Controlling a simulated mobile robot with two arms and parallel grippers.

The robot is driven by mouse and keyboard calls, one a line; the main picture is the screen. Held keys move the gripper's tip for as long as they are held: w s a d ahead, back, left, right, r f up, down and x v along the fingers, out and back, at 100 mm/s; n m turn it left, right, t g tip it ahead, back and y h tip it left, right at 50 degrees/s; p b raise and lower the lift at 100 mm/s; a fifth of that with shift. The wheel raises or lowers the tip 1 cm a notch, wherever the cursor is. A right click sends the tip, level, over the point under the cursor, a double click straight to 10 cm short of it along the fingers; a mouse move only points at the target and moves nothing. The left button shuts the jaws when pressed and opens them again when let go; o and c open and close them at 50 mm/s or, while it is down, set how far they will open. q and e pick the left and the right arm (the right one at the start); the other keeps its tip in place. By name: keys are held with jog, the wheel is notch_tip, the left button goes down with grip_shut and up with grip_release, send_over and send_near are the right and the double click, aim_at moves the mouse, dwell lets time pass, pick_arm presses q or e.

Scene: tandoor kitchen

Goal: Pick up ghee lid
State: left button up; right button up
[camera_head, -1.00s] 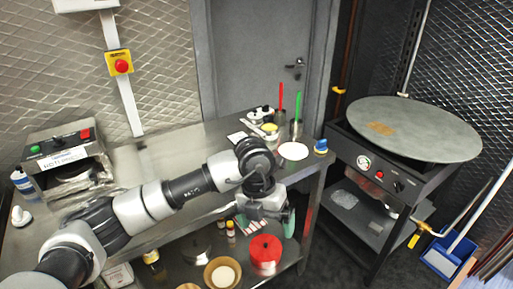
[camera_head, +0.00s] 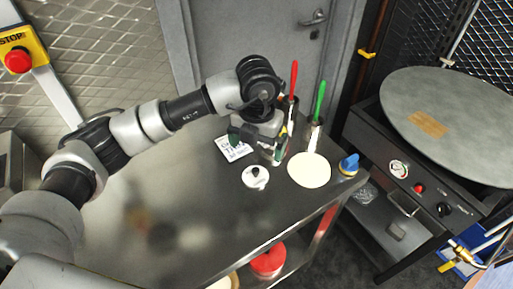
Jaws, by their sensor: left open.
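The ghee lid seems to be the small white disc with a black knob (camera_head: 256,181), lying flat on the steel table. My left gripper (camera_head: 258,149) is open above the table, just behind the lid in the picture. Its fingers point down, with one finger at the left and one at the right. I see nothing held between them, and the lid lies apart from them. The gripper hides part of the table behind the lid, and the ghee container cannot be made out. My right gripper is not in view.
A white round disc (camera_head: 309,171), a printed card (camera_head: 233,149), a blue-topped item (camera_head: 348,164) and red-handled (camera_head: 293,80) and green-handled (camera_head: 319,101) tools stand close by. The steel table (camera_head: 170,210) is clear at the left front. A large round griddle (camera_head: 455,115) stands right.

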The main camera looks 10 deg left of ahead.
aim_at(256, 168)
pick_arm(q)
jog(key=shift+f, duration=0.15)
jog(key=f, duration=0.3)
jog(key=f+p, duration=0.1)
jog(key=shift+s+f, duration=0.15)
jog(key=shift+s, duration=0.15)
jog(key=shift+w+f+p, duration=0.2)
jog(key=shift+f+p, duration=0.1)
jog(key=shift+f, duration=0.35)
jog(key=f, duration=0.1)
jog(key=f+p, duration=0.1)
jog(key=f, duration=0.1)
jog(key=shift+w+a+f, duration=0.15)
jog(key=shift+w+f, duration=0.05)
jog(key=shift+f, duration=0.6)
jog(key=c, duration=0.8)
jog(key=shift+r, duration=0.15)
